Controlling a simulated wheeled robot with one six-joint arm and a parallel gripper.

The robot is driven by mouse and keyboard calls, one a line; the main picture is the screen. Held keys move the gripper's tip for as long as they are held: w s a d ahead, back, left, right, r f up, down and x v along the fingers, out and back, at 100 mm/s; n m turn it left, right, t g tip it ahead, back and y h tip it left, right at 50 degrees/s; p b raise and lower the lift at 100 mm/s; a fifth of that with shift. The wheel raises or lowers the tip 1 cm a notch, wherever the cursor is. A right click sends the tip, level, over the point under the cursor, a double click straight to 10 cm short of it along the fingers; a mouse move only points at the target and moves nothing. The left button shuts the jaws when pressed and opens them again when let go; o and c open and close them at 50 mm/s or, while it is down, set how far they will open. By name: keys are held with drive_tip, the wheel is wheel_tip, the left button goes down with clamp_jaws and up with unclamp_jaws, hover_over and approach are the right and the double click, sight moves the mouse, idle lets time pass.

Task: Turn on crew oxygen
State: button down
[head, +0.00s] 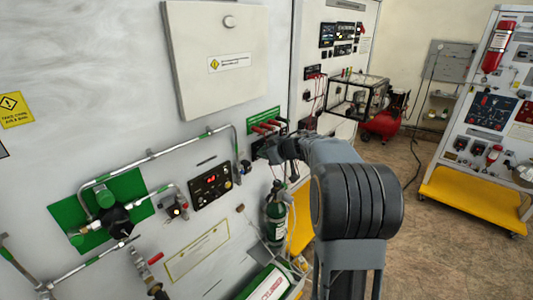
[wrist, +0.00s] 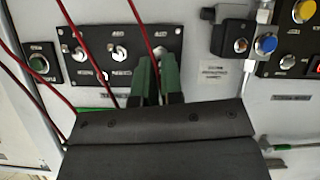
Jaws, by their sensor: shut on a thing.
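A black panel (wrist: 100,68) with metal toggle switches is on the white wall in the wrist view. Two switches, one at the left (wrist: 80,53) and one in the middle (wrist: 119,51), stand clear of my gripper. My gripper (wrist: 148,78) has green fingers closed together at the right-hand toggle switch (wrist: 158,52), which is partly hidden by them. In the head view my gripper (head: 268,150) is against the wall panel, just below the red-handled row, and my arm hides part of it. The labels are too small to read, so I cannot tell which switch is crew oxygen.
Red cables (wrist: 92,50) hang across the panel. A green oxygen bottle (head: 275,222) stands below my gripper in the head view.

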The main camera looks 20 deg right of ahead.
idle(0.4)
drive_tip(key=c, duration=1.3)
unclamp_jaws()
drive_tip(key=shift+o, duration=0.2)
drive_tip(key=shift+s, duration=0.1)
drive_tip(key=b+v, duration=0.1)
drive_tip(key=v, duration=1.2)
drive_tip(key=shift+s+r, duration=0.2)
drive_tip(key=shift+r, duration=0.05)
drive_tip(key=shift+d, duration=0.15)
